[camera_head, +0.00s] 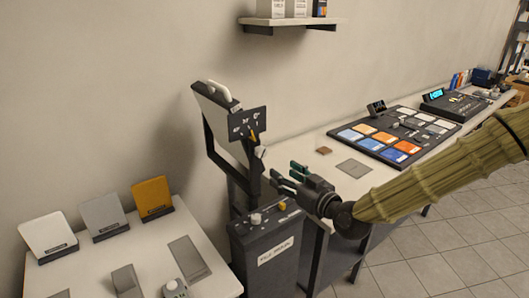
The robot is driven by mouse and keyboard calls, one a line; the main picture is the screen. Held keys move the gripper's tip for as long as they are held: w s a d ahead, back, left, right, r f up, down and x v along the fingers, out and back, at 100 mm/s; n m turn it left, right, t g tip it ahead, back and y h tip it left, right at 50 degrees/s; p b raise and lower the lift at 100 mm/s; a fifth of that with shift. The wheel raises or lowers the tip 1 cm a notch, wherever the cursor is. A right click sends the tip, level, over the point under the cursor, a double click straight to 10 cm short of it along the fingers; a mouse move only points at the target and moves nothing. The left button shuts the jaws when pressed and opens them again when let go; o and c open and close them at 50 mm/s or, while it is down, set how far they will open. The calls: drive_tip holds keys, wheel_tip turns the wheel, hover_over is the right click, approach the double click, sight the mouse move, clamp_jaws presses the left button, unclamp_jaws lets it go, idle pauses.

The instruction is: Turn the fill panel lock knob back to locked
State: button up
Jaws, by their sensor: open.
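A light panel (213,103) in a dark yoke stands on a dark cabinet (262,262) at centre left. A dark scale plate (248,122) with white marks and a yellow pointer (253,136) is at the panel's right. A pale knob (261,152) sits on the yoke's right side. The cabinet top bears a white knob (255,219) and a yellow knob (282,206). I cannot tell which of these is the lock knob, nor its setting. My gripper (284,177) is open and empty, right of the yoke and above the cabinet, apart from the knobs.
A white table (213,284) at lower left holds white, grey and orange cards on stands. A long bench (345,187) to the right carries a console of coloured pads (385,140). A shelf (293,23) hangs above. Tiled floor is clear at lower right.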

sight(264, 154)
drive_tip(key=p+x, duration=0.1)
drive_tip(key=x, duration=0.2)
drive_tip(key=r+p+x, duration=0.1)
drive_tip(key=x, duration=0.3)
drive_tip(key=p+x, duration=0.2)
drive_tip(key=x, duration=0.2)
drive_tip(key=shift+w+d+r, duration=0.1)
drive_tip(key=shift+w+r, duration=0.05)
drive_tip(key=shift+r, duration=0.25)
drive_tip(key=c, duration=1)
